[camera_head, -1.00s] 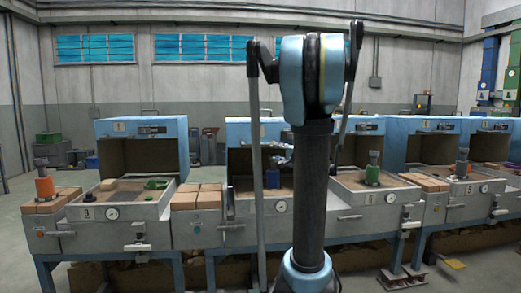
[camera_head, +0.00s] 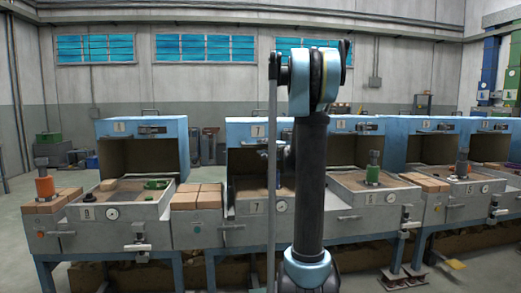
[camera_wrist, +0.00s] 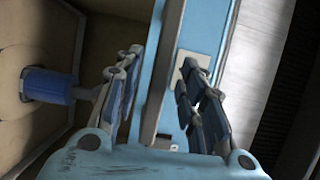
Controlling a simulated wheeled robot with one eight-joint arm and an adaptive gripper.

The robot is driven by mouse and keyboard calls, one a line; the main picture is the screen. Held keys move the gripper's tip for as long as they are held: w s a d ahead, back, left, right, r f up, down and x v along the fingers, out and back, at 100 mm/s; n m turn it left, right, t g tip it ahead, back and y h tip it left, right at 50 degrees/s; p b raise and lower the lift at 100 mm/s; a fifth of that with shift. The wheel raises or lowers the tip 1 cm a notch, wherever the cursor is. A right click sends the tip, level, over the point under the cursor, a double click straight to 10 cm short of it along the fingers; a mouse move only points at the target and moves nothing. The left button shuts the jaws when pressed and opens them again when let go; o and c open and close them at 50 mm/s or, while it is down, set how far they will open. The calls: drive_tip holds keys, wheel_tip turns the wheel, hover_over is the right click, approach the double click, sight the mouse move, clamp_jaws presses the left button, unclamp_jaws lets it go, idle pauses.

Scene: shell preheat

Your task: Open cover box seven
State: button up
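Box seven (camera_head: 240,209) stands mid-picture in the head view, with a 7 on its front. Its blue cover (camera_head: 240,132), also marked 7, stands raised at the back, its hollow dark side facing me. My arm hides the right part of both. In the wrist view my gripper (camera_wrist: 162,100) is open, with its two fingers apart. A blue edge (camera_wrist: 168,60) runs between and beyond them, with a pale plate (camera_wrist: 187,68) behind the right finger. I cannot tell whether either finger touches it.
Box eight (camera_head: 150,212) stands to the left and more boxes to the right, with similar raised covers. Bricks (camera_head: 198,196) lie on the ledge left of box seven. A green-based fixture (camera_head: 373,174) stands on the box to the right.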

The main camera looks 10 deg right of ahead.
sight(262, 146)
drive_tip(key=shift+x, duration=1.8)
drive_tip(key=shift+c, duration=0.3)
clamp_jaws()
drive_tip(key=shift+d, duration=0.1)
